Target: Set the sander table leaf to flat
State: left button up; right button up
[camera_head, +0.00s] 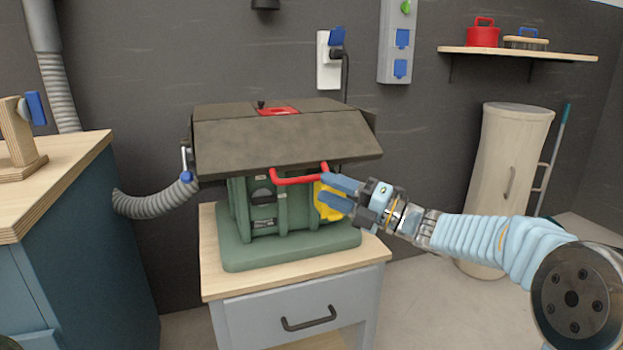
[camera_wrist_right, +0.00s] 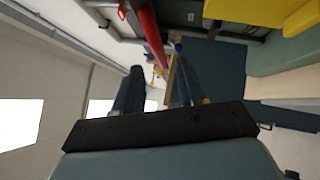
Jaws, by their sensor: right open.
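The sander (camera_head: 290,241) is a green machine on a small wooden-topped cabinet in the head view. Its dark table leaf (camera_head: 280,143) slopes down towards me at the front. A red bar handle (camera_head: 298,180) hangs at the leaf's lower edge. My right gripper (camera_head: 338,191) is open, with blue fingers just right of the red handle and in front of a yellow part. In the right wrist view, the open fingers (camera_wrist_right: 155,90) show with the red handle (camera_wrist_right: 147,32) beyond them; I cannot tell if they touch it. My left gripper is not in view.
A blue cabinet with a wooden top (camera_head: 70,180) stands at the left. A grey hose (camera_head: 155,203) runs beside the sander. The small cabinet (camera_head: 292,312) has a drawer with a dark handle. A beige bin (camera_head: 508,180) stands at the right, below a wall shelf (camera_head: 520,53).

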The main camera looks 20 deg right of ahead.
jog(key=shift+x, duration=2.35)
jog(key=shift+c, duration=0.4)
grip_shut()
